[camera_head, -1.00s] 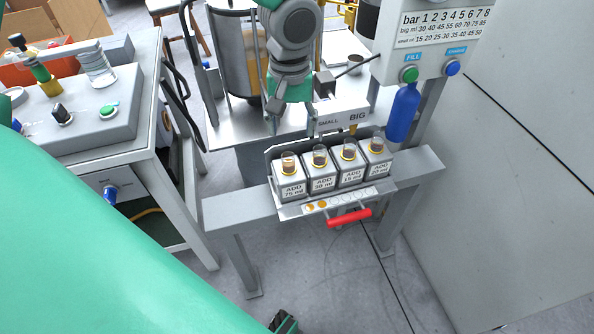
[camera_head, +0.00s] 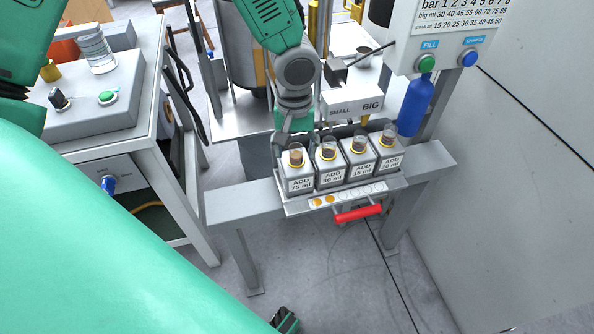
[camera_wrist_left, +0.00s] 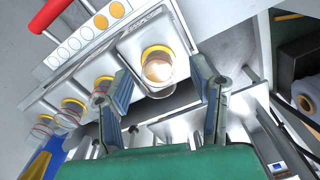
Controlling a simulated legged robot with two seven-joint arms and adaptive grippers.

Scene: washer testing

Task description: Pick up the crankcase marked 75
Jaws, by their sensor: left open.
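The crankcase marked "ADD 75 ml" (camera_head: 299,184) is a grey box at the left end of a row of similar crankcases. It has a yellow ring and a clear cup with brown contents on top. In the left wrist view its grey box (camera_wrist_left: 136,44) and cup (camera_wrist_left: 158,68) show, but its label does not. My left gripper (camera_head: 293,138) is just behind and above this crankcase in the head view. In the left wrist view the gripper (camera_wrist_left: 166,88) is open, its fingers on either side of the cup. Contact cannot be told.
Crankcases marked 30 (camera_head: 328,176), 15 (camera_head: 360,168) and 20 (camera_head: 388,160) stand close on the right. The rack has a red handle (camera_head: 357,214) in front. A SMALL/BIG dispenser (camera_head: 353,104) and blue bottle (camera_head: 415,103) are near. A workbench (camera_head: 150,120) is at left.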

